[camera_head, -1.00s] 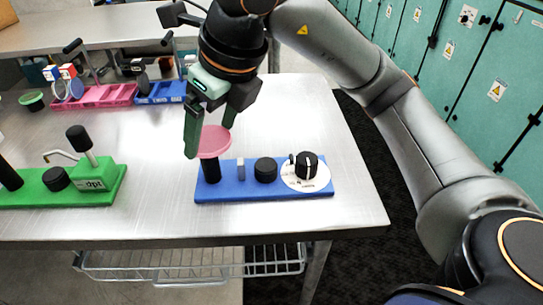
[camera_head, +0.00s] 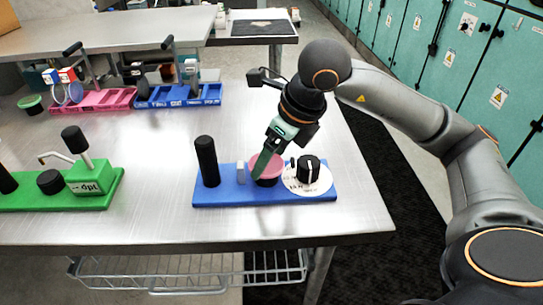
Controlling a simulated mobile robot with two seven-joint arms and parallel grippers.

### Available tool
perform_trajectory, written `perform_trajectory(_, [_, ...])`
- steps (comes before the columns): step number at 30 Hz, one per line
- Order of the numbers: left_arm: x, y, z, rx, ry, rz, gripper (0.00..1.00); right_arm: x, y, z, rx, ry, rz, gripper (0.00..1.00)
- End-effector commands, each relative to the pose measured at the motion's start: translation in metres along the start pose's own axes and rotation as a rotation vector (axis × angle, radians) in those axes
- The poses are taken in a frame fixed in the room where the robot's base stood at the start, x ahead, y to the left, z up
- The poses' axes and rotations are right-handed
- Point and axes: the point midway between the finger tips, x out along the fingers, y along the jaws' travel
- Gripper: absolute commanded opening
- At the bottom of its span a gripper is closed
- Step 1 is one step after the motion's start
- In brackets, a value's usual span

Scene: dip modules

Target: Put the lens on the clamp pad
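The lens appears to be the pink round disc (camera_head: 267,164). My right gripper (camera_head: 264,163) points down at it, with one dark green finger crossing its near left side and the other finger hidden. The gripper looks shut on the lens. The lens is over the low black round pad on the blue module (camera_head: 220,197), right of a small grey block (camera_head: 241,172). The pad is mostly covered, and I cannot tell whether the lens touches it. My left gripper is not in view.
A tall black post (camera_head: 207,162) stands on the module's left end and a black knob (camera_head: 308,169) on a white dial on its right. A green module (camera_head: 95,178) with a lever is at left. Pink (camera_head: 105,98) and blue (camera_head: 178,96) trays stand behind. The table between is clear.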

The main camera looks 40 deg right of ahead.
Motion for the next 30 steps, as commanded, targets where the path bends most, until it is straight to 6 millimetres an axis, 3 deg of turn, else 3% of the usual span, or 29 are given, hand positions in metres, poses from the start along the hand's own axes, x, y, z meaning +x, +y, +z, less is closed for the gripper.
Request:
perform_trajectory(10, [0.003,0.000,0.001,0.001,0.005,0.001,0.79,0.004,0.000,-0.002,0.000,0.000,0.000,0.33])
perform_trajectory(11, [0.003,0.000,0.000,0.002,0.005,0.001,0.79,0.004,0.000,-0.002,0.000,0.000,0.000,0.86])
perform_trajectory(15, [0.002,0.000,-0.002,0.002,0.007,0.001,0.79,0.003,0.000,-0.001,0.000,0.000,0.000,1.00])
perform_trajectory(25, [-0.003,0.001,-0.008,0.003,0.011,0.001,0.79,-0.003,0.000,0.001,0.000,0.000,0.000,1.00])
perform_trajectory(30, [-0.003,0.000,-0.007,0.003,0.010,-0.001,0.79,-0.032,0.000,0.002,-0.001,-0.006,-0.002,1.00])
